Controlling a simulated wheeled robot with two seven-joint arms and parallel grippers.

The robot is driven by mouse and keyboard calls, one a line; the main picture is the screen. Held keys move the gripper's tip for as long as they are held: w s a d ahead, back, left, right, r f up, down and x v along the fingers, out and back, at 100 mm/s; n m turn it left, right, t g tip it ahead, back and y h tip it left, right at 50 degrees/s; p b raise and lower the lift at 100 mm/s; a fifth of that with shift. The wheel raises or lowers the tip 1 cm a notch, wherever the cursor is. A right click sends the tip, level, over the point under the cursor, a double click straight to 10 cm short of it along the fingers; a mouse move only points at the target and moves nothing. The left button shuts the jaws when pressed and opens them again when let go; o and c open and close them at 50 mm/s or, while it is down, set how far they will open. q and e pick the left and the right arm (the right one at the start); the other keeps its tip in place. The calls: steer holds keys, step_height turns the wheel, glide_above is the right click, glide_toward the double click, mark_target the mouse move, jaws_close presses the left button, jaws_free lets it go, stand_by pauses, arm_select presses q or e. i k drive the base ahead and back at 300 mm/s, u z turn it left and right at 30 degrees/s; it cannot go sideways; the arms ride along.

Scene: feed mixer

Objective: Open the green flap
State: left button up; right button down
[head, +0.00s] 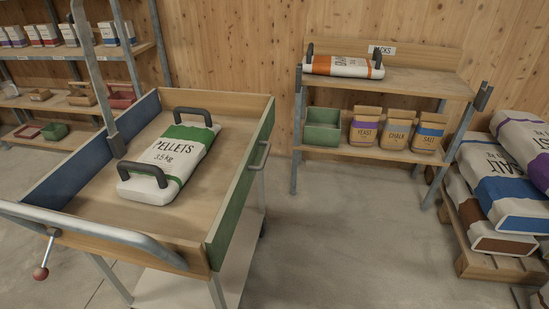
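The green flap (238,205) is the right-hand side wall of a wooden cart tray (95,205). It stands upright along that side, and a grey bar handle (259,157) is on its outer face. A white and green pellets bag (170,160) with two dark handles lies in the tray, to the left of the flap and apart from it. Neither of my grippers shows in the head view.
A blue wall (85,163) closes the tray's left side. A curved grey bar (95,233) and a red-knobbed lever (40,273) are at the front. A shelf rack (385,155) and stacked bags (505,185) stand at right. The floor (340,240) right of the flap is clear.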

mark_target(218, 240)
steer(key=u, duration=1.05)
steer(key=i, duration=0.85)
steer(key=z, duration=0.2)
